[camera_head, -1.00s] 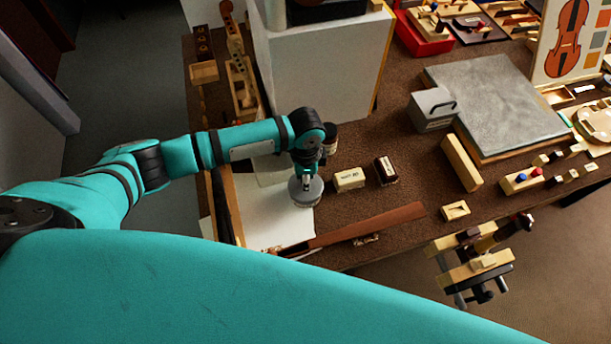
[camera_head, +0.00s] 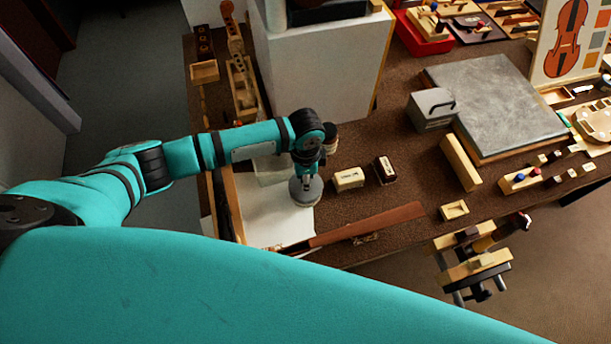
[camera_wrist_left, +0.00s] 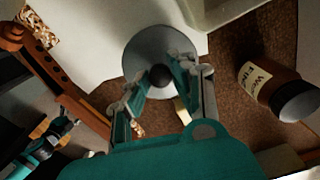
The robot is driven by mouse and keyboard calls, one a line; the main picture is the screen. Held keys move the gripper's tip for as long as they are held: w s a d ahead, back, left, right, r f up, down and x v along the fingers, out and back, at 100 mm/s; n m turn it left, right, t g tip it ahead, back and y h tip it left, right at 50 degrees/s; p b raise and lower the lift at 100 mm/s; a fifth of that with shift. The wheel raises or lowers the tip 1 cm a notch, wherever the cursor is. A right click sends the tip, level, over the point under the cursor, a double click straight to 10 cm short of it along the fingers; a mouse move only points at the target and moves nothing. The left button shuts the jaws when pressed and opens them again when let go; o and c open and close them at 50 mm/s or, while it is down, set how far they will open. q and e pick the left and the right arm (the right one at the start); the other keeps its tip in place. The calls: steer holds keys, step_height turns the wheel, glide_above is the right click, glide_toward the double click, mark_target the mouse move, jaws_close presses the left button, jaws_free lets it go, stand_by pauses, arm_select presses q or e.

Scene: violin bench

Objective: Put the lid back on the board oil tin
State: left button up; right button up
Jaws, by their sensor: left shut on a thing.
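A round grey lid (camera_head: 306,191) with a dark knob (camera_wrist_left: 161,76) shows under my left gripper (camera_head: 307,172), at the edge of a white sheet. In the left wrist view my left gripper (camera_wrist_left: 160,88) has its two fingers closed in around the knob, with the grey disc of the lid (camera_wrist_left: 150,52) beyond them. The gripper points down. I cannot make out the wall of the board oil tin; anything under the lid is hidden. I cannot tell whether the lid rests on something or hangs above it.
A brown labelled bottle (camera_wrist_left: 264,86) stands close to the gripper. A cream block (camera_head: 349,179) and a dark block (camera_head: 385,170) sit right of the lid. A long brown wooden strip (camera_head: 370,225) lies in front. A tall pale panel (camera_head: 320,75) stands behind.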

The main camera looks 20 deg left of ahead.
stand_by(0.4)
arm_select(q)
steer(key=o, duration=1)
steer(key=shift+o, duration=0.3)
steer(key=o, duration=0.4)
steer(key=shift+o, duration=0.2)
steer(key=shift+r, duration=0.1)
steer(key=shift+r+p, duration=3.45)
steer(key=shift+p, duration=0.45)
steer(key=shift+c, duration=0.2)
